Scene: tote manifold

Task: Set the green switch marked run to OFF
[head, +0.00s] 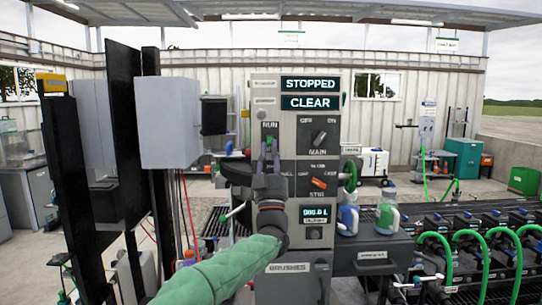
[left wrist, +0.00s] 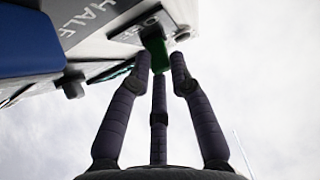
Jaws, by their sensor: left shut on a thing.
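The control panel (head: 283,107) stands in the middle of the head view, with displays reading STOPPED and CLEAR. The RUN label (head: 269,125) is on its left column. My left gripper (head: 269,148) reaches up to the panel just below that label and covers the switch there. In the left wrist view the green switch (left wrist: 155,46) sticks out of a dark plate, and the three fingertips of my left gripper (left wrist: 160,62) are closed around its end. The plate's lettering is partly cut off, so I cannot tell the switch's setting. My right gripper is not in view.
The black MAIN knob (head: 319,137) and a red-orange switch (head: 318,183) are close by on the right. A grey box (head: 167,122) on black posts stands left of my arm. Two jugs (head: 387,215) rest on the ledge at right, beside rows of green hoses (head: 480,245).

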